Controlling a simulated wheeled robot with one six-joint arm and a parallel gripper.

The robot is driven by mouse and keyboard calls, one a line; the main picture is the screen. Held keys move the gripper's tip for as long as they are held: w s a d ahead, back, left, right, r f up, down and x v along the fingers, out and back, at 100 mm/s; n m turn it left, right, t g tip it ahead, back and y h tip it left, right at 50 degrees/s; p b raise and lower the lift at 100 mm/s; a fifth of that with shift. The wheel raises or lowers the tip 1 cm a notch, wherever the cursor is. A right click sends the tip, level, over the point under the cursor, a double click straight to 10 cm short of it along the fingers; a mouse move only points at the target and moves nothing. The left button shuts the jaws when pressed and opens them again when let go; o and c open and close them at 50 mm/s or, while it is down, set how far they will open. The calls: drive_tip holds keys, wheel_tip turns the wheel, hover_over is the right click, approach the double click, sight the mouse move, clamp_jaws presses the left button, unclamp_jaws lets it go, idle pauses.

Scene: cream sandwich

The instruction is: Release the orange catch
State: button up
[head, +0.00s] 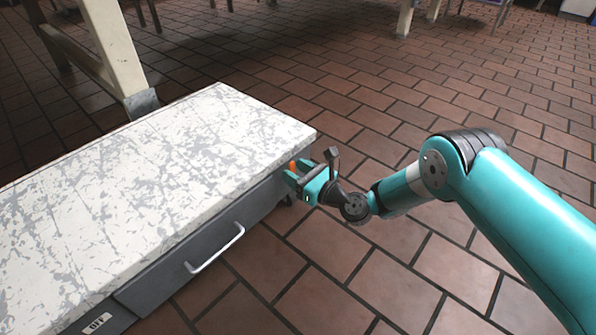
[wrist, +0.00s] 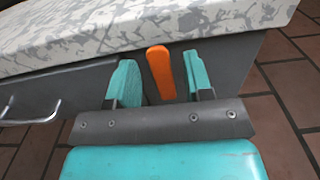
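The orange catch (wrist: 160,72) is a small upright tab on the dark grey side of the counter, just under the worn white top. In the head view only a bit of the catch (head: 292,165) shows beside my gripper. My gripper (wrist: 163,80) is open, with one teal finger on each side of the catch. A gap shows between the catch and the left finger; the right finger is closer to it, and I cannot tell if it touches. In the head view my gripper (head: 291,174) is at the counter's near right corner.
The counter top (head: 150,165) is bare, and its edge overhangs just above my fingers. A drawer with a silver handle (head: 215,250) is to the left of my gripper. A label reading OFF (head: 97,322) is further left. Brown tiled floor (head: 400,290) is clear to the right.

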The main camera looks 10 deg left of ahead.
drive_tip(key=p+v, duration=1.7)
drive_tip(key=p, duration=0.4)
drive_tip(key=shift+d+p, duration=0.2)
drive_tip(key=shift+p, duration=0.2)
drive_tip(key=shift+s, duration=0.1)
